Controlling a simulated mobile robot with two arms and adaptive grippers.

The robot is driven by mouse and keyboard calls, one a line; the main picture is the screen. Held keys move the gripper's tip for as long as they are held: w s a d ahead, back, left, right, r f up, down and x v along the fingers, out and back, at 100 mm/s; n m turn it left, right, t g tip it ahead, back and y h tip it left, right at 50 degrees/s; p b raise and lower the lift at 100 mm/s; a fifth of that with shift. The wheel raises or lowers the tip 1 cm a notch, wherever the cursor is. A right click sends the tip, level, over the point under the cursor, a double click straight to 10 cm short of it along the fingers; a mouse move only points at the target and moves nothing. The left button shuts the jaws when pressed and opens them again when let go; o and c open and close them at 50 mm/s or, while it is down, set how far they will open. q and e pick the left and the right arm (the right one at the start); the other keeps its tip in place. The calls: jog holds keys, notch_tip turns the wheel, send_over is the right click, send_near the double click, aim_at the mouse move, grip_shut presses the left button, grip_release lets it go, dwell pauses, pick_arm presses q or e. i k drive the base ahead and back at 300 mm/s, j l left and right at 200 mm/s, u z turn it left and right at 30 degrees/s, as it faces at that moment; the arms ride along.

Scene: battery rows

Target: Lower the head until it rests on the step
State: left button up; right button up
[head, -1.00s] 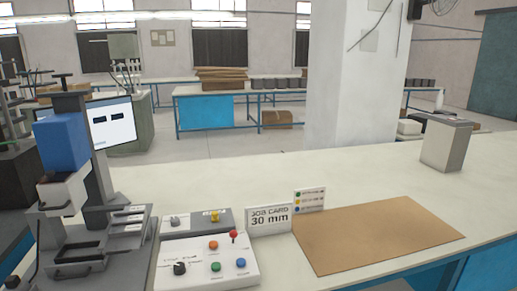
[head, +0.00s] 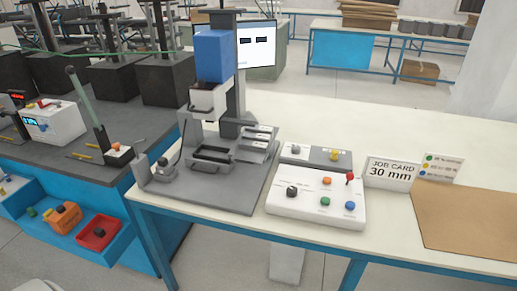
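A bench machine stands on the pale table, with a blue head (head: 214,52) on a grey column (head: 236,95). A light grey lower part (head: 208,100) hangs below the blue block, with a gap under it. On the grey base (head: 225,190) below are a dark rectangular tray-like part (head: 212,154) and raised grey blocks (head: 257,143). I cannot tell which of these is the step. A control box (head: 317,197) with a black knob, a red-tipped lever and coloured buttons stands right of the machine. Neither of my grippers is in view.
A job card (head: 390,174) reading 30 mm stands right of the control box, beside a brown mat (head: 470,220). A screen (head: 256,45) is behind the machine. Left is a dark-topped blue bench (head: 95,180) with a green-handled lever (head: 82,95) and orange and red bins.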

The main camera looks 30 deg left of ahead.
aim_at(214, 53)
jog(key=u, duration=1.3)
